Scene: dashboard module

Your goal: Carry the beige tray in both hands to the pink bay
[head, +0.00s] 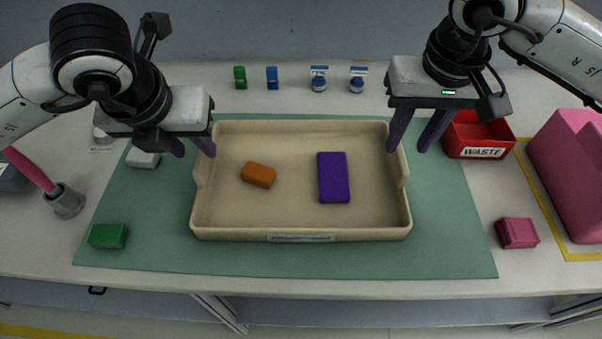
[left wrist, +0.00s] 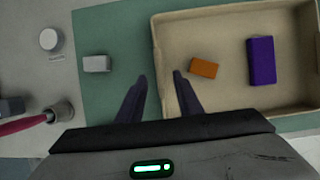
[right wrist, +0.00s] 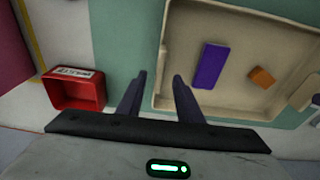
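The beige tray (head: 285,215) lies on the green mat and holds an orange block (head: 258,174) and a purple block (head: 333,177). My left gripper (head: 194,150) is open at the tray's left side; in the left wrist view (left wrist: 160,77) its fingers appear on either side of the left wall. My right gripper (head: 407,147) is open at the right side; in the right wrist view (right wrist: 158,77) its fingers appear on either side of the right wall. Neither is closed on it; finger height is hard to tell. A pink structure (head: 570,165), apparently the pink bay, stands at the far right, edged by yellow tape.
A red waste bin (head: 478,137) stands behind my right gripper. A pink block (head: 517,233) sits right of the green mat (head: 300,262). A green block (head: 108,236), white block (head: 143,158) and cup with pink handle (head: 65,201) are at left. Small items line the back.

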